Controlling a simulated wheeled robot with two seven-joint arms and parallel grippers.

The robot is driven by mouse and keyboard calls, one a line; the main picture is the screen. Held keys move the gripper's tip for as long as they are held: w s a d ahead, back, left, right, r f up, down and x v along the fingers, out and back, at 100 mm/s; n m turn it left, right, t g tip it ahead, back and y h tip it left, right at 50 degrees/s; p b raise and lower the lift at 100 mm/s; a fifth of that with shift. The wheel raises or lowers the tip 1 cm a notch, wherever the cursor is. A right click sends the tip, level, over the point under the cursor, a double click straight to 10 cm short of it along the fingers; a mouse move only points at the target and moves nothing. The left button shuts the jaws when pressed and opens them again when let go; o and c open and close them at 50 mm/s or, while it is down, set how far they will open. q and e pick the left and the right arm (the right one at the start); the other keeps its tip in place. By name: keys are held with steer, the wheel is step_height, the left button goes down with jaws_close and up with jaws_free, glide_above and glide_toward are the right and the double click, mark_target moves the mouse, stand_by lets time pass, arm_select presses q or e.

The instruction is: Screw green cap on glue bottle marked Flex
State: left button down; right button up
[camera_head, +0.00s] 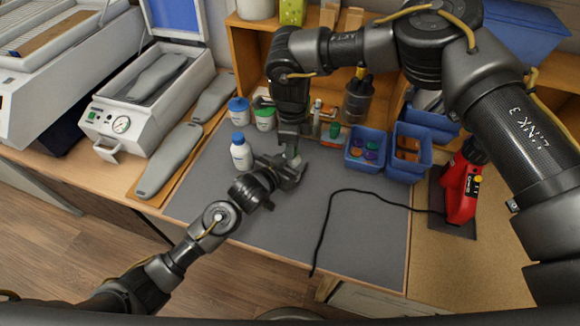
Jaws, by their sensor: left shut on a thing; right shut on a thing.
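My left gripper (290,173) is over the grey mat, shut on a mostly hidden thing, apparently the glue bottle. A small pale part of the bottle (296,161) shows between the grippers. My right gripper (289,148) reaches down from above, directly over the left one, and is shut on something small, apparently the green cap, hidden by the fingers. I cannot tell whether cap and bottle touch, and the Flex marking is not readable. A white bottle with a blue cap (241,154) stands upright just left of the grippers.
A blue-lidded jar (238,111) and green-lidded jar (265,119) stand behind. Blue bins (367,165) with coloured caps sit at right. A red heat tool (463,185) stands farther right; its black cable (327,222) crosses the grey mat (370,240). Front mat area is otherwise clear.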

arm_select(q)
steer(key=shift+s+f, duration=0.1)
steer(key=shift+f, duration=0.2)
arm_select(e)
steer(key=m, duration=0.6)
steer(key=shift+f, duration=0.1)
steer(key=m, duration=0.8)
steer(key=shift+s, duration=0.1)
steer(key=m, duration=0.5)
steer(key=shift+m, duration=0.4)
steer(key=m, duration=0.6)
steer(key=shift+a, duration=0.1)
steer(key=o, duration=1.1)
steer(key=shift+r, duration=2.25)
